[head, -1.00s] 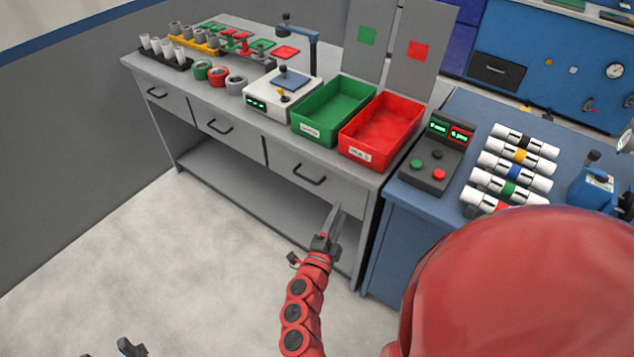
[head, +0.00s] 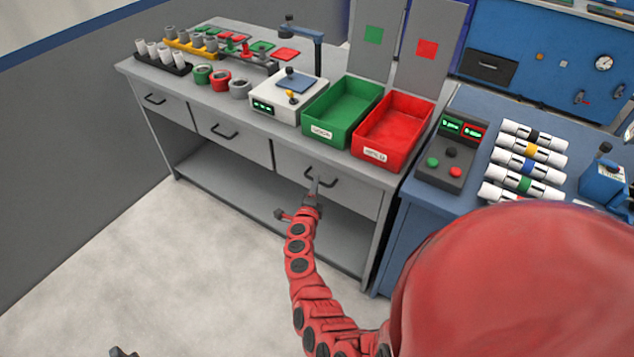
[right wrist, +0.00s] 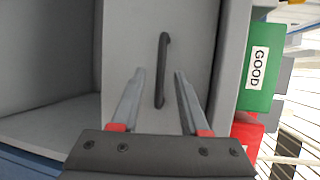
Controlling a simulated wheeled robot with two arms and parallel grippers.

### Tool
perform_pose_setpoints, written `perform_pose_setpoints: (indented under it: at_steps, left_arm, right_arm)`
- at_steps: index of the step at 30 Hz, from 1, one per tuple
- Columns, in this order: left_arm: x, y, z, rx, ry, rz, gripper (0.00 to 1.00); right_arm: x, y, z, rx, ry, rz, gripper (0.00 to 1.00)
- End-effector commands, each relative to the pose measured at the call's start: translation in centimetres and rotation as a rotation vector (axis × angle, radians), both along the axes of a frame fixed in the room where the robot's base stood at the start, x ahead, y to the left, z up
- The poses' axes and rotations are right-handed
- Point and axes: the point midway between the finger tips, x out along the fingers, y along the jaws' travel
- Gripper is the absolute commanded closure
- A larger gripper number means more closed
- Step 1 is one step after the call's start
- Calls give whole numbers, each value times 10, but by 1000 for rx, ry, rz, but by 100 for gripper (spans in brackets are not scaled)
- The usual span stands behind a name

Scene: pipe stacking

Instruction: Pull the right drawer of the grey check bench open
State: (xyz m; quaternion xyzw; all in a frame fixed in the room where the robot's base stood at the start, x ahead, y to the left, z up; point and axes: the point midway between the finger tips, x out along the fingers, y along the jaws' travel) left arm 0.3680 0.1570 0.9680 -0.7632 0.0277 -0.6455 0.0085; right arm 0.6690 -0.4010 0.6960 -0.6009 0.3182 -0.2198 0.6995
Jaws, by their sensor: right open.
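The grey check bench (head: 230,172) has three drawers in a row, all shut. The right drawer (head: 358,198) has a dark bar handle (head: 329,186). My right gripper (head: 314,183) is open in front of this handle. In the right wrist view the open right gripper (right wrist: 160,74) has one finger on each side of the handle (right wrist: 163,55), across the drawer front (right wrist: 198,40). I cannot tell whether the fingers reach past the bar. A small dark part of my left gripper (head: 122,352) shows at the bottom left edge.
A green bin (head: 335,132) and a red bin (head: 372,153) stand on the bench above the right drawer. A blue table (head: 408,235) stands close on the right. Open shelf space lies below the drawers, and the floor in front is clear.

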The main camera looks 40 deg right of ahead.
Motion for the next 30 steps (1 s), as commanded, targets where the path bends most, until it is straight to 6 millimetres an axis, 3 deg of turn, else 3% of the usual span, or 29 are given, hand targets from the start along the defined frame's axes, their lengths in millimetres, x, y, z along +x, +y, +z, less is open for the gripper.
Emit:
perform_pose_setpoints:
  at_steps: [6,19,26,30]
  left_arm:
    - [0,0,-7,0,0,0,50]
    - [0,0,-7,0,0,0,50]
    - [0,0,-7,0,0,0,50]
    - [0,0,-7,0,0,0,50]
  right_arm:
    - [20,-18,-4,-3,-2,2,55]
    - [23,-24,-6,0,0,-1,55]
    - [24,-24,-6,-1,-1,-1,97]
    - [24,-24,-6,-1,-1,-1,100]
